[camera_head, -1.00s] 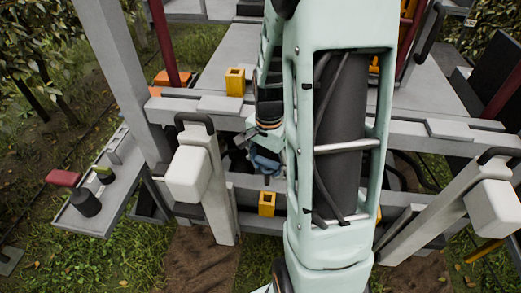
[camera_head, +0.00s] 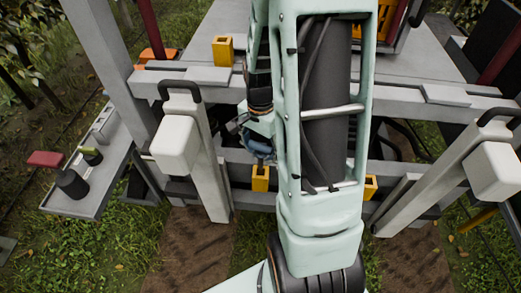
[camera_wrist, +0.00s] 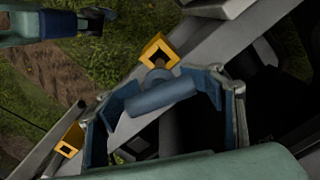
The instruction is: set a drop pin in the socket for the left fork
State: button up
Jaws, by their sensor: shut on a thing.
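My gripper (camera_head: 258,143) hangs just above the left yellow socket (camera_head: 260,178) on the lower crossbar. In the wrist view my gripper (camera_wrist: 165,92) has its blue fingers shut on a drop pin, whose blue-grey crosspiece (camera_wrist: 162,97) spans between them. The pin's short brownish shank points toward a yellow square socket (camera_wrist: 158,49) with a dark opening. The shank overlaps the socket's near edge; I cannot tell whether its tip is inside. A second yellow socket (camera_wrist: 69,142) is at lower left. The right socket (camera_head: 370,187) is partly hidden by my arm.
Another yellow socket-like block (camera_head: 222,50) stands on the grey platform. Grey posts with white boxes (camera_head: 176,146) (camera_head: 494,173) flank the crossbar. A side shelf (camera_head: 92,195) at left holds a dark cylinder (camera_head: 72,183). Grass and dirt lie below.

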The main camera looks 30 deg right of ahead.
aim_at(260, 169)
jog(key=shift+f+b, duration=2.9)
jog(key=shift+f, duration=1)
jog(key=o, duration=1.5)
jog(key=shift+o, duration=0.2)
jog(key=o, duration=0.4)
jog(key=shift+r, duration=0.1)
